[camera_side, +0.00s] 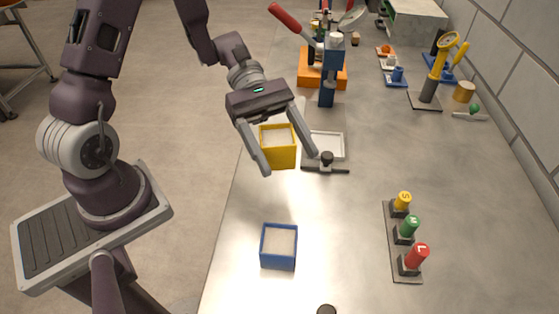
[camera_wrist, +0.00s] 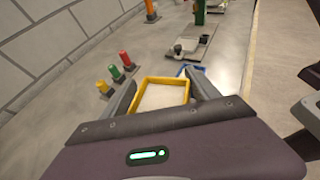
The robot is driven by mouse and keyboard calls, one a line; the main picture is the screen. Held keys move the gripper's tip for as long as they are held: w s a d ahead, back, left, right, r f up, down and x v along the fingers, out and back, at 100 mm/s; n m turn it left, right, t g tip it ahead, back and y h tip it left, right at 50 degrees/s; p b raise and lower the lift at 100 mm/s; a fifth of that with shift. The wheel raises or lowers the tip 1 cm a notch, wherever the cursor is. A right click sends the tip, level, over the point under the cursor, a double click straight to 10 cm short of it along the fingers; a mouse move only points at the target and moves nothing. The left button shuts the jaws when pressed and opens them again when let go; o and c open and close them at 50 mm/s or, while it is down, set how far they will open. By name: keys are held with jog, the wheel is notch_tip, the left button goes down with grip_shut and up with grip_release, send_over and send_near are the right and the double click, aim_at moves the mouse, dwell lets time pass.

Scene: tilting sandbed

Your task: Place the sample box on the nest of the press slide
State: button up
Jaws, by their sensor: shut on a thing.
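A yellow open-topped box (camera_side: 279,154) with pale filling sits between the two fingers of my gripper (camera_side: 289,163). The gripper is shut on it. In the wrist view the yellow box (camera_wrist: 163,82) shows its rim and filling close up between the fingers (camera_wrist: 160,88). The box looks held above the bench, roughly level; its exact height is hard to tell. Just right of it is a white-rimmed, shallow tray (camera_side: 342,146), apparently the nest of the slide, partly hidden by my right finger. The press (camera_side: 331,72) has a blue column and a red lever.
A blue box (camera_side: 279,263) with pale filling stands nearer the side camera. A bar with a black knob (camera_side: 326,160) lies at the tray's near edge. Yellow, green and red knobs (camera_side: 408,228) stand to the right. An orange block (camera_side: 310,70) stands by the press.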

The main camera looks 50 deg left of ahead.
jog(key=w+a+f+n+t+y, duration=0.35)
jog(key=w+a+n+t, duration=0.7)
jog(key=a, duration=0.35)
notch_tip(320, 180, up, 15)
jog(key=m+g+h, duration=0.3)
jog(key=m, duration=0.1)
send_over(388, 172)
notch_tip(388, 172, down, 22)
jog(key=shift+r, duration=0.2)
jog(key=o, duration=1.6)
jog(key=shift+o, duration=0.2)
